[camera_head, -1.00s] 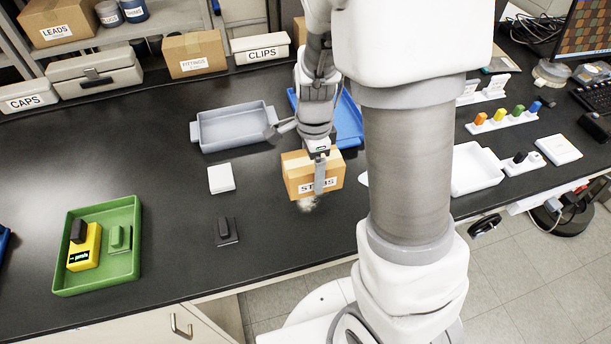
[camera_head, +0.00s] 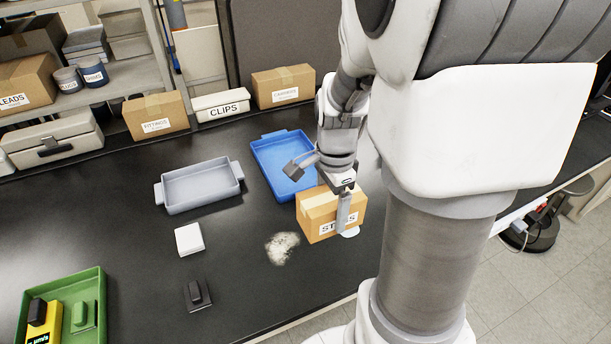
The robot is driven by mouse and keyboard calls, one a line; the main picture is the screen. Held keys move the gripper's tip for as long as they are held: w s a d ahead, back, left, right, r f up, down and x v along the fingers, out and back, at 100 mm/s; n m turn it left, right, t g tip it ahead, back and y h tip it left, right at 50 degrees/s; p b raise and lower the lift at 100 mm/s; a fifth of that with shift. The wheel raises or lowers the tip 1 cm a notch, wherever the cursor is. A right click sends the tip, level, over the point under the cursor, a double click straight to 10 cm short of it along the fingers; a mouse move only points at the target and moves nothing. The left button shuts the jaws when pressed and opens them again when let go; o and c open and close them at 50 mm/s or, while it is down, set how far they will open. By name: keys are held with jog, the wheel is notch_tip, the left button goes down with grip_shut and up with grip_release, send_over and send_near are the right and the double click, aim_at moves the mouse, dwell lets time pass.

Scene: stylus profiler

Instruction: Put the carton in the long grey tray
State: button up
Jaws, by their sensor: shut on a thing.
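The carton (camera_head: 318,222) is a brown cardboard box with tape on top and a partly covered label starting "ST". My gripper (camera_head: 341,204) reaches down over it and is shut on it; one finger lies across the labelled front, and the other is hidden. The carton looks upright, and I cannot tell clearly how far it is off the bench. The long grey tray (camera_head: 172,207) has end handles, looks empty and stands on the bench to the left of the carton, apart from it.
A blue tray (camera_head: 262,152) stands between the grey tray and the carton, towards the back. A pale powdery patch (camera_head: 283,248) lies left of the carton, a white disc (camera_head: 350,232) just under its right side. A white block (camera_head: 189,238) and a dark piece (camera_head: 197,293) lie in front of the grey tray.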

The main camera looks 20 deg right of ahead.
grip_shut()
